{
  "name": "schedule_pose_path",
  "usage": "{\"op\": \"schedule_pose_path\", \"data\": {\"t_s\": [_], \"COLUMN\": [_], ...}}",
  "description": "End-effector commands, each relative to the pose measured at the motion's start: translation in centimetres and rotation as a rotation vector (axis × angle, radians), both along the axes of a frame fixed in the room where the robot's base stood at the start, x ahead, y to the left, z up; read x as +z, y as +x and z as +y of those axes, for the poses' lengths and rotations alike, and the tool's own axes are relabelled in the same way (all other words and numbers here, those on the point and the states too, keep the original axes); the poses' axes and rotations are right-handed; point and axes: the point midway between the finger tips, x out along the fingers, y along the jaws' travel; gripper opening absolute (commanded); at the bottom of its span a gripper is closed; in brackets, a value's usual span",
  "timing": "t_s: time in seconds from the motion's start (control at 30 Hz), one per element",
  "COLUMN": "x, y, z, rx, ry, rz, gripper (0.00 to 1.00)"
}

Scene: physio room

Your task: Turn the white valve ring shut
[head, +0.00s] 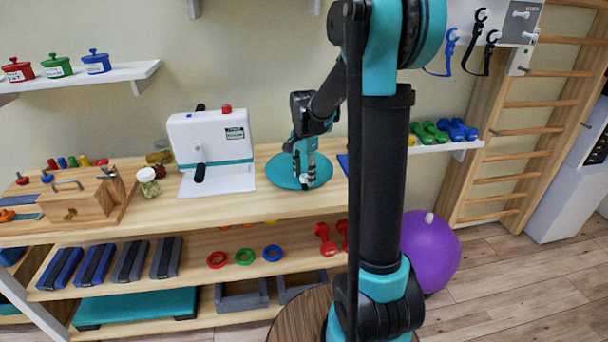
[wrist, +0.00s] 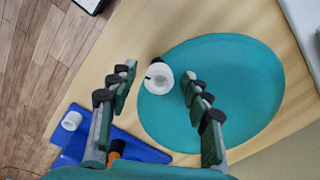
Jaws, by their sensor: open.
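My gripper (wrist: 157,82) is open, with one finger on each side of the ring and gaps between. Whether its tips reach down to the ring's height I cannot tell. In the head view my gripper (head: 304,182) points down over the teal cushion (head: 284,172) on the wooden bench; its fingers largely hide the ring there.
A white device (head: 212,150) with a black handle stands left of the cushion. A blue mat (wrist: 140,151) with a white cylindrical piece (wrist: 71,120) lies close by. A wooden box (head: 75,200) and a jar (head: 148,182) stand further left. A shelf (head: 130,72) hangs above.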

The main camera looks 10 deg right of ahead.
Motion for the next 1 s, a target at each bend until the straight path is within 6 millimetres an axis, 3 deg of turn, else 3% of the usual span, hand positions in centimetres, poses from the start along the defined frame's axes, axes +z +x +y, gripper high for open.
{"op": "schedule_pose_path", "data": {"t_s": [0.27, 0.7, 1.0], "x": [1.6, 9.8, 12.0], "y": [0.0, 0.0, 0.0], "z": [0.0, 0.0, 0.0], "rx": [0.0, 0.0, 0.0], "ry": [0.0, 0.0, 0.0], "rz": [0.0, 0.0, 0.0], "gripper": [0.49, 0.49, 0.49]}}
